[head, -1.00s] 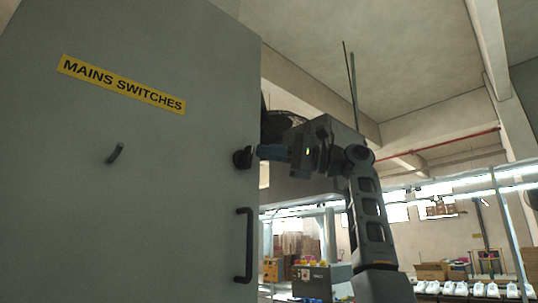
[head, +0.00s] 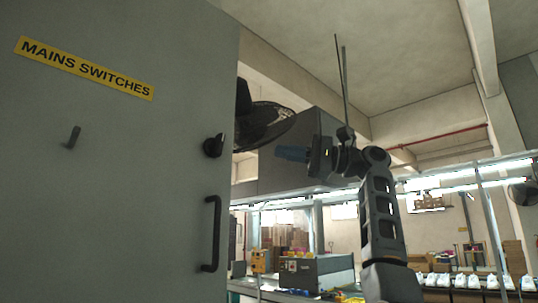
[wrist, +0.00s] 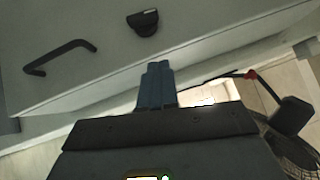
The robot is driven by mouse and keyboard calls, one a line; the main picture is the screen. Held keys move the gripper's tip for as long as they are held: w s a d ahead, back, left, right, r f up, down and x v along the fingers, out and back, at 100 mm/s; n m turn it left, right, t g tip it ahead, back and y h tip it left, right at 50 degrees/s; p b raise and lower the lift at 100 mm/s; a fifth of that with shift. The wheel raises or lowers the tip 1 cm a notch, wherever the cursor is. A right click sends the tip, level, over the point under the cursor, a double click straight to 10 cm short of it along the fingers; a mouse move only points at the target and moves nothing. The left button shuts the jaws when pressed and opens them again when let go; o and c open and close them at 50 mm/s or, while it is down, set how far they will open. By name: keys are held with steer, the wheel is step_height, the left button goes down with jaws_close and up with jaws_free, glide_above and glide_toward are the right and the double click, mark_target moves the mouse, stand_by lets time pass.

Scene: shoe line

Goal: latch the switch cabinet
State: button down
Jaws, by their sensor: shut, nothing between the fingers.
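The switch cabinet's grey door (head: 110,210) fills the left of the head view, with a yellow "MAINS SWITCHES" label (head: 84,68). A black latch knob (head: 213,146) sits near its right edge, above a black pull handle (head: 212,233). In the wrist view the knob (wrist: 143,22) is at the top and the handle (wrist: 60,56) at the left. My gripper (head: 280,153) is shut and empty, right of the knob and apart from it. Its blue fingers (wrist: 157,68) point toward the door's edge in the wrist view. I cannot tell whether the door is fully closed.
A small black lever (head: 74,135) is on the door below the label. A black fan (head: 260,122) is behind the cabinet's edge. A conveyor line with white shoes (head: 460,281) and stacked boxes (head: 285,237) stand further back. Open space lies right of the door.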

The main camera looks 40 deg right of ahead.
steer(key=shift+v, duration=0.85)
